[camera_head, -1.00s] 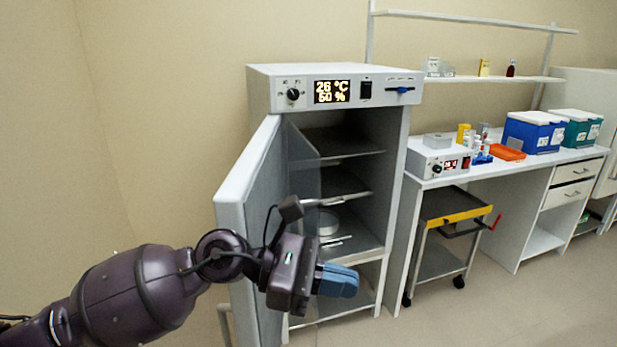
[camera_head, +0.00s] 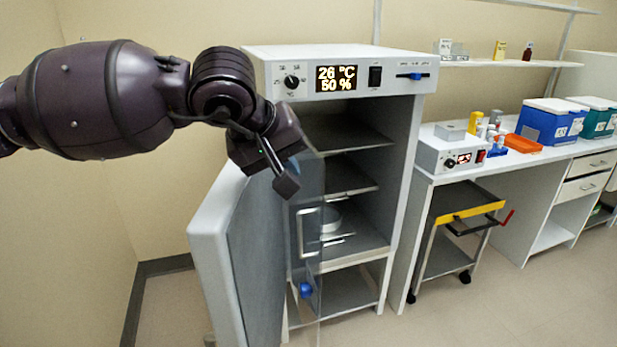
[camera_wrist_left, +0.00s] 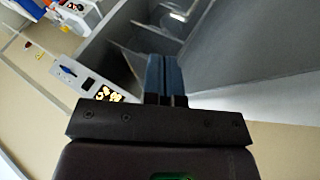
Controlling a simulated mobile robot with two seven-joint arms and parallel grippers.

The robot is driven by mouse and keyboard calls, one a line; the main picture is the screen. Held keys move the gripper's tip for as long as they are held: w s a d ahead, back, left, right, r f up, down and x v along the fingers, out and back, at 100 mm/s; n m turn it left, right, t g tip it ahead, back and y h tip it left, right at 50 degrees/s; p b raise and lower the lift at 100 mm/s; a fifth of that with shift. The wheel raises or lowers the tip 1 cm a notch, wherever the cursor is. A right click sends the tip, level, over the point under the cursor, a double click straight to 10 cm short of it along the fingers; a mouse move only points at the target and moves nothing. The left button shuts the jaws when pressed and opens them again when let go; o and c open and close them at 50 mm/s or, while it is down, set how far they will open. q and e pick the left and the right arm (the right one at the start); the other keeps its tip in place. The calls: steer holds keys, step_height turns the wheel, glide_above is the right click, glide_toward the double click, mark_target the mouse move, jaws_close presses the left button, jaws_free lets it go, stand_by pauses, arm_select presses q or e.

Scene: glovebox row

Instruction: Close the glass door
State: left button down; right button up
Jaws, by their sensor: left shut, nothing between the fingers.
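The glass door (camera_head: 308,192) is a clear panel with a pale upright handle (camera_head: 306,232). It stands open, swung out in front of the incubator's left side, next to the thick outer door (camera_head: 215,262), which is also open. My right gripper is not in view.
The floor at front right is clear.

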arm_select(q)
glide_toward(317, 200)
steer(key=x, duration=0.4)
steer(key=shift+w+d+f, duration=0.15)
steer(key=shift+d+f, duration=0.1)
steer(key=shift+f, duration=0.25)
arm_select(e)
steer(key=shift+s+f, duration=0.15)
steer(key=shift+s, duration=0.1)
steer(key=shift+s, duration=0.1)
